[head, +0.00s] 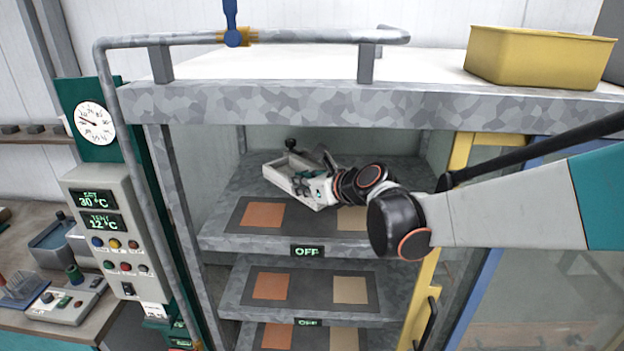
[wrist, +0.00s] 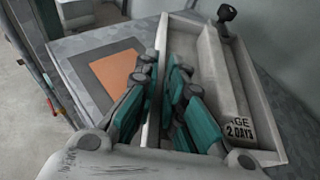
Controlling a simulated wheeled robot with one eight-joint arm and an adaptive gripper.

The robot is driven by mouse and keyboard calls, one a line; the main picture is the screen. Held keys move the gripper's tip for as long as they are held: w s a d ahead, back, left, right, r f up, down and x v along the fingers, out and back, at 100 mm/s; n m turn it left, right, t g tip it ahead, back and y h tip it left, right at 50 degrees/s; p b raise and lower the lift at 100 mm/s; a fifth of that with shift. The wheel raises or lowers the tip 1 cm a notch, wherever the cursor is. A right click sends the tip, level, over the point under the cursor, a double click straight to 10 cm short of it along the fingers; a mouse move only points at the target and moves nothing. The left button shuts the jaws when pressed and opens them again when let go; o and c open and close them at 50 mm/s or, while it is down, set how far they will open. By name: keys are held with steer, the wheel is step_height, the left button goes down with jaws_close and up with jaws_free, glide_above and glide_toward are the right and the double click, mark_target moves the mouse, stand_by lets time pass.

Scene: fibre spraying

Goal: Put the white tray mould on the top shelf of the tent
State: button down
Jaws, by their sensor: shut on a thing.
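The white tray mould (head: 286,172) is inside the tent, over the back part of the top shelf (head: 218,236). It is a long open box with a black knob at its far end; in the wrist view the tray mould (wrist: 262,112) carries a label reading "AGE 2 DAYS". My gripper (head: 318,184) reaches in from the right and is shut on the tray's near side wall. In the wrist view my gripper (wrist: 165,105) has its teal fingers on both sides of that wall. I cannot tell whether the tray's underside touches the shelf.
The top shelf has an orange square (head: 262,215) and a tan square on a dark mat, with an "OFF" display (head: 307,251). More shelves lie below. A control box (head: 105,230) stands left. A yellow bin (head: 540,55) sits on the roof. The open door's yellow frame (head: 460,152) is right.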

step_height(320, 180, down, 8)
steer(key=shift+b, duration=0.45)
steer(key=c, duration=1.7)
jaws_free()
steer(key=shift+s, duration=0.1)
steer(key=v, duration=1.2)
steer(key=shift+p, duration=0.35)
